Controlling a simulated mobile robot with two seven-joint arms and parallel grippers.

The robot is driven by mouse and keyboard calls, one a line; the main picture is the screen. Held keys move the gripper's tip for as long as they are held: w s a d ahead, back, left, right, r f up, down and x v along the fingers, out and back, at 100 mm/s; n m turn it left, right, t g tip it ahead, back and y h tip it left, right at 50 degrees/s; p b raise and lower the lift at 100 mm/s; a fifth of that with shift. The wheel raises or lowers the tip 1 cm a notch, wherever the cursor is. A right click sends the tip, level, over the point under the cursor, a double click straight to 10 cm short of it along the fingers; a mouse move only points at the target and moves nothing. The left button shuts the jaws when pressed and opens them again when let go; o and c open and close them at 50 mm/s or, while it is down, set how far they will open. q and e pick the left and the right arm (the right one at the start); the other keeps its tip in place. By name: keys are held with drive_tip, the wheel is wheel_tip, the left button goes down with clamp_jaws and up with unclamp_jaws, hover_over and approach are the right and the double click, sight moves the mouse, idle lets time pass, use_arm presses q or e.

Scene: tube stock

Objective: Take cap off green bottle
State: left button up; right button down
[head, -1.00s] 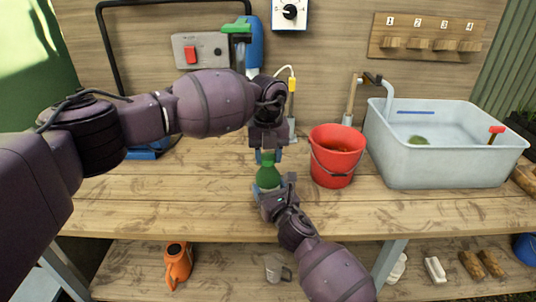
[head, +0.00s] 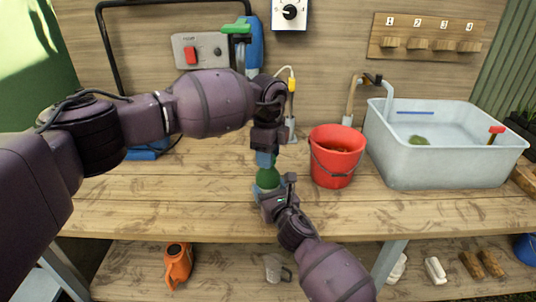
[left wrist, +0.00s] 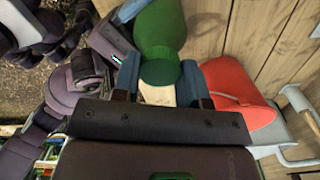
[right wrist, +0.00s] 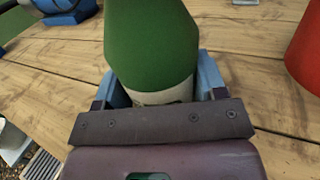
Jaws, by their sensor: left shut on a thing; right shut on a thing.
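The green bottle (head: 267,179) stands upright on the workbench, left of the red bucket. It also shows in the left wrist view (left wrist: 160,25) and close up in the right wrist view (right wrist: 150,45), with a pale label low on it. My right gripper (head: 268,191) is shut on the bottle's lower body from the front. My left gripper (head: 265,158) is above the bottle, pointing down, shut on the dark green cap (left wrist: 160,72). The cap lines up with the bottle's top; I cannot tell whether it is loose. The left fingers hide the cap in the head view.
The red bucket (head: 336,165) stands close on the right, and a grey sink (head: 440,160) lies beyond it. A switch box (head: 200,50) and a blue-green device (head: 247,42) are behind. The bench front left is clear. A lower shelf holds an orange can (head: 177,264).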

use_arm(q)
drive_tip(key=shift+r, duration=0.15)
idle(0.5)
drive_tip(key=shift+r, duration=0.7)
drive_tip(key=shift+r, duration=0.25)
drive_tip(key=shift+r, duration=2)
use_arm(e)
drive_tip(key=shift+c, duration=0.6)
unclamp_jaws()
use_arm(q)
drive_tip(key=shift+r, duration=0.1)
use_arm(e)
drive_tip(key=shift+s, duration=0.1)
